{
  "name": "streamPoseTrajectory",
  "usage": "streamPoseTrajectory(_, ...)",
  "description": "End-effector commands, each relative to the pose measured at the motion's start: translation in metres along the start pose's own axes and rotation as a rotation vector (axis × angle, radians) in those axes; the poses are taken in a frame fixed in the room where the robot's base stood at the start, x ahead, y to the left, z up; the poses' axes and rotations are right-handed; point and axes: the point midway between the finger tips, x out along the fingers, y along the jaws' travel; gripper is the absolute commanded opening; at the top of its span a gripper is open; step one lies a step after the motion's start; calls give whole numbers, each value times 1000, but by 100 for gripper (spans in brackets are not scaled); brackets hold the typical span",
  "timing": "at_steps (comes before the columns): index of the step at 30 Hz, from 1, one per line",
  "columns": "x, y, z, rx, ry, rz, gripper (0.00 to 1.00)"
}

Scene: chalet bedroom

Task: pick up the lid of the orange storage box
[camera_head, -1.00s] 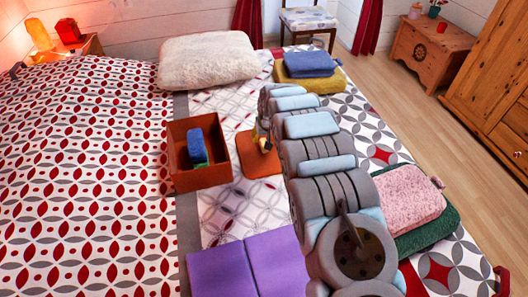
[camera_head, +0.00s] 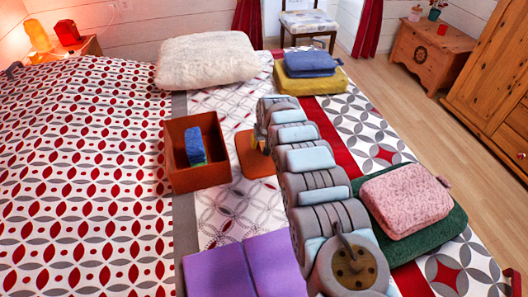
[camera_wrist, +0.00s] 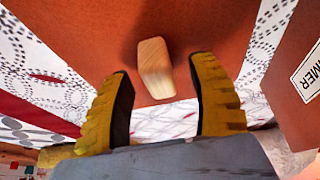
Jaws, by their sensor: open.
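The orange storage box (camera_head: 199,176) stands open on the bed, with a blue and green item (camera_head: 195,146) inside. Its flat orange lid (camera_head: 252,158) lies on the bed just right of the box, partly hidden by my arm. In the wrist view the lid (camera_wrist: 90,30) fills much of the picture, with a pale wooden knob (camera_wrist: 154,68) on it. My gripper (camera_wrist: 160,95) is open, its yellow-and-black fingers on either side of the knob and a little short of it in the picture. I cannot tell whether the fingers touch anything.
The box wall (camera_wrist: 298,85) with a label is close at the right in the wrist view. A purple folded item (camera_head: 245,268) lies in front, a white cushion (camera_head: 206,60) behind. Yellow and blue folded textiles (camera_head: 310,72) and a pink one on green (camera_head: 407,201) lie to the right.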

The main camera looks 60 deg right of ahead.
Motion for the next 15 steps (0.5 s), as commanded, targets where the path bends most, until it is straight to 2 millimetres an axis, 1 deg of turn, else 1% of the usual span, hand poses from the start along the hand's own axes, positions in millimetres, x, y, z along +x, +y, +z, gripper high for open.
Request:
streamPoseTrajectory(1,3,0,1,0,0,0,59)
streamPoseTrajectory(11,3,0,0,0,0,1,59)
streamPoseTrajectory(12,3,0,0,0,1,1,53)
streamPoseTrajectory(13,3,0,0,0,0,1,44)
streamPoseTrajectory(14,3,0,0,0,0,1,36)
streamPoseTrajectory(15,3,0,0,0,1,1,24)
